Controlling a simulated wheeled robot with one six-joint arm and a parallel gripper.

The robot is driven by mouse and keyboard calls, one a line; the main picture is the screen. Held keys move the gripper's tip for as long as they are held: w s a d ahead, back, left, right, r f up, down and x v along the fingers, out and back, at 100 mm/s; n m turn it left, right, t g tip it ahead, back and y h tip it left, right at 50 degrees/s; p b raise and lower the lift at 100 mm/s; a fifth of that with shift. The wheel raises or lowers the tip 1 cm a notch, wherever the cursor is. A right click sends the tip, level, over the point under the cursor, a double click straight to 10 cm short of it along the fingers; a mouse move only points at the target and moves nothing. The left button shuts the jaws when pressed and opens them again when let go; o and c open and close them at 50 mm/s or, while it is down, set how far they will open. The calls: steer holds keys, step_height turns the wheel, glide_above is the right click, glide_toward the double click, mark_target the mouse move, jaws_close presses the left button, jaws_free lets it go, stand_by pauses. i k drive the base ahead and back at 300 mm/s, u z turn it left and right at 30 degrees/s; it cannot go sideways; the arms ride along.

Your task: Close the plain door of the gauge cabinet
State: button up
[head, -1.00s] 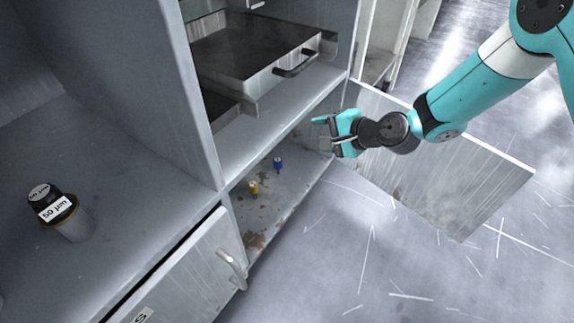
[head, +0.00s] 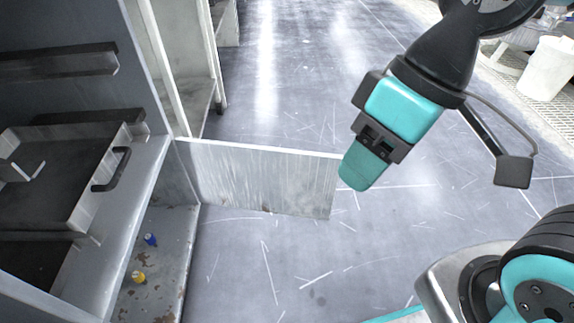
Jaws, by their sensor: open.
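The plain door (head: 255,180) is a flat grey panel with no handle or label in view. It hangs open from the far side of the gauge cabinet's (head: 128,215) lower compartment, reaching right over the floor. My gripper (head: 360,168) is open and empty, its teal fingers pointing down. In the picture it is just right of the door's free edge; I cannot tell whether they touch. One finger largely hides the other.
A blue item (head: 150,239) and a yellow item (head: 138,277) stand on the rusty compartment floor. Above is a metal drawer (head: 85,210) with a dark handle. A white bin (head: 550,66) stands at upper right. The floor (head: 300,270) before the door is clear.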

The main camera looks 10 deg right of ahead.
mark_target(270, 179)
steer(key=z, duration=1.25)
steer(key=i, duration=3.5)
steer(key=u, duration=4.4)
